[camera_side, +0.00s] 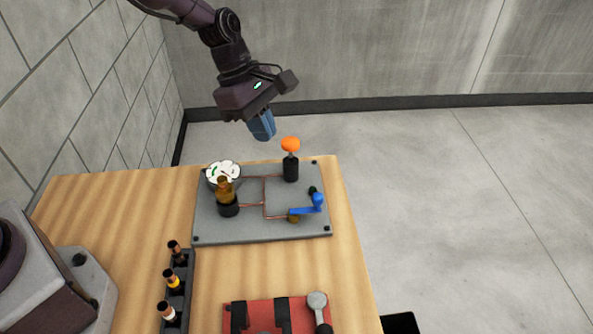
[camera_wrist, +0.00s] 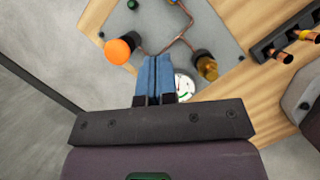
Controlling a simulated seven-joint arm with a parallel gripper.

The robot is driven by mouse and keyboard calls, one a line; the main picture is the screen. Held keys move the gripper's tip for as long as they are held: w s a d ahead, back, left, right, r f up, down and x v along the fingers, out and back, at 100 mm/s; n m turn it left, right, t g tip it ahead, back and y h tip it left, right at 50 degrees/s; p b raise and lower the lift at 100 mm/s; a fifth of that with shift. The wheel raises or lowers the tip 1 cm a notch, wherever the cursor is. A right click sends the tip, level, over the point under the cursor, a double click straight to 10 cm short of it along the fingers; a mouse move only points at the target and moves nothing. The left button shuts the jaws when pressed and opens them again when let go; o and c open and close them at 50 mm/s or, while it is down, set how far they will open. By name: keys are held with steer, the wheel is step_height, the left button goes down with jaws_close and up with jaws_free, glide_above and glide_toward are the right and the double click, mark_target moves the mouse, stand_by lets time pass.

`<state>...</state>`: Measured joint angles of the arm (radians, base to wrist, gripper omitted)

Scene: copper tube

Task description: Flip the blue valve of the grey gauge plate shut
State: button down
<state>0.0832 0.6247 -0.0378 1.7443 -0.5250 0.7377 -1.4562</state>
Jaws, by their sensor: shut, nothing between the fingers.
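The grey gauge plate (camera_side: 235,225) lies on the wooden table. Its blue valve (camera_side: 308,208) is a lever at the plate's front right, on a brass fitting, with the handle lying toward the right and its end turned up. In the wrist view only a bit of the blue valve (camera_wrist: 173,2) shows at the top edge. My gripper (camera_side: 263,136) has blue fingers, is shut and empty, and hangs above and behind the plate's far edge, well apart from the valve. In the wrist view my gripper (camera_wrist: 156,62) points over the plate between the orange knob and the gauge.
The plate also carries a white gauge (camera_side: 223,173), a brass-topped black fitting (camera_side: 228,200), an orange knob on a black post (camera_side: 290,150) and copper tubes (camera_side: 264,193).

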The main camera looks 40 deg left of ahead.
steer(key=x, duration=1)
steer(key=shift+d+f, duration=0.15)
steer(key=shift+d, duration=0.05)
steer(key=shift+w+d, duration=0.25)
steer(key=shift+d, duration=1)
steer(key=shift+w+d, duration=0.1)
steer(key=shift+d, duration=0.45)
